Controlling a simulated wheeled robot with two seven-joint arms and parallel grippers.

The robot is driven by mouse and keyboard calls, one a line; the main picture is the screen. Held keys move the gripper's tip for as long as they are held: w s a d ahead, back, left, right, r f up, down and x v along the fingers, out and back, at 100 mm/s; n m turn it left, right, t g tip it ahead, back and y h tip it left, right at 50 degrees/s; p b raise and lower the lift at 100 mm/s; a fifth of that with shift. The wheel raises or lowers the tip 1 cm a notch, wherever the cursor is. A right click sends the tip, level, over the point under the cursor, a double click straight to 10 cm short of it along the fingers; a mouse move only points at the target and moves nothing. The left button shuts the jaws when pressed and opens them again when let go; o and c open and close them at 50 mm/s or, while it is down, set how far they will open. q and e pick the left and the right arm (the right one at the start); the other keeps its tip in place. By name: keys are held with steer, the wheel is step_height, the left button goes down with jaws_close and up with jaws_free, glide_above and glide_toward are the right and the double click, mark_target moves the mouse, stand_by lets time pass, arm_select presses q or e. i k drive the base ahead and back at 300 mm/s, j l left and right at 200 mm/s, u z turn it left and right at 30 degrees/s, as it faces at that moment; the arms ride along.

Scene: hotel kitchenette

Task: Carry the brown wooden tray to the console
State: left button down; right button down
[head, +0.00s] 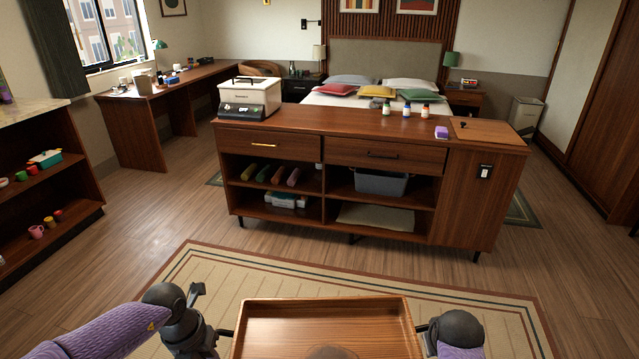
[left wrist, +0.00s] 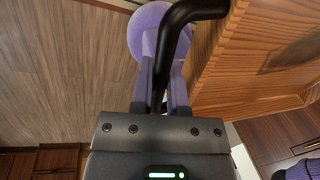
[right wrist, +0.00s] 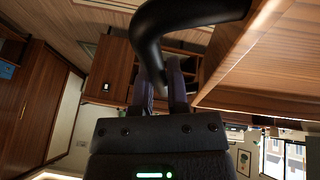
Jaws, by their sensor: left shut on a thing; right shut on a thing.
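The brown wooden tray (head: 328,309) is in front of me at the bottom of the head view, apart from the console. My left gripper (left wrist: 160,92) is shut on the tray's black left handle (left wrist: 182,30). My right gripper (right wrist: 163,88) is shut on the black right handle (right wrist: 150,35). The tray's near part is cut off; a dark round patch shows on its floor at the picture's edge. The wooden console (head: 383,156), with two drawers and open shelves, stands ahead across the rug.
On the console top are a cream cooker (head: 250,97) at left, several small bottles (head: 406,109), a purple block (head: 441,132) and a brown board (head: 485,131). The front middle of the top is clear. A patterned rug (head: 215,275) and open floor lie before it. Shelves (head: 50,190) stand at left.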

mark_target(321, 118)
steer(key=i+l+u, duration=0.1)
steer(key=i+u, duration=0.25)
steer(key=i, duration=1.8)
steer(key=i+z, duration=0.3)
steer(key=i, duration=0.25)
steer(key=i+z, duration=0.25)
steer(key=i, duration=0.3)
steer(key=i+j+z, duration=0.3)
steer(key=i, duration=0.25)
steer(key=i+l, duration=0.1)
steer(key=i, duration=0.9)
